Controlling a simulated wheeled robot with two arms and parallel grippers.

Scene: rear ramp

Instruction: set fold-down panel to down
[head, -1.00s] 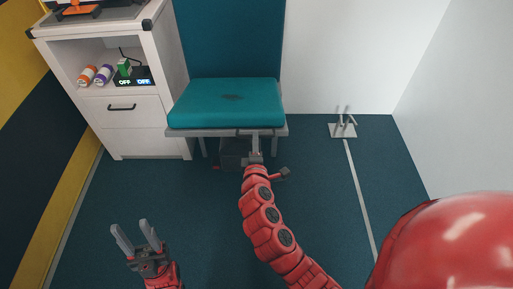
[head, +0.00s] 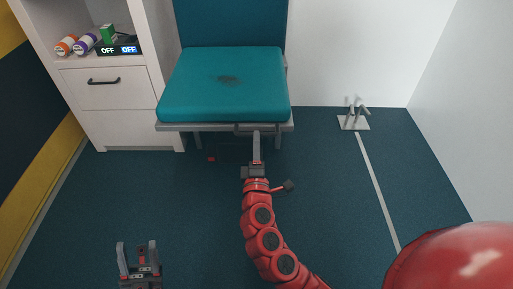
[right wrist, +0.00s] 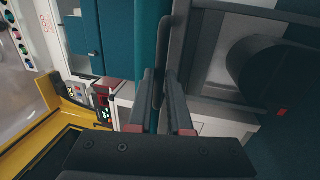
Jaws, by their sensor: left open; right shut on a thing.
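The fold-down panel looks to be the teal padded seat (head: 200,90), which stands out roughly level from a teal backrest (head: 230,18). A dark patch marks its top. A dark bar handle (head: 236,129) runs along its grey front edge; it also shows upright in the right wrist view (right wrist: 161,60). My right gripper (head: 256,137) is at this handle from the front; in the right wrist view its fingers (right wrist: 162,100) close around the handle. My left gripper (head: 137,246) is open and empty over the floor at lower left, apart from the panel.
A white cabinet (head: 112,122) with a drawer and an open shelf of small items stands left of the seat. A metal bracket (head: 352,122) is on the floor at right. A dark box (head: 228,153) sits under the seat. The floor in front is clear.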

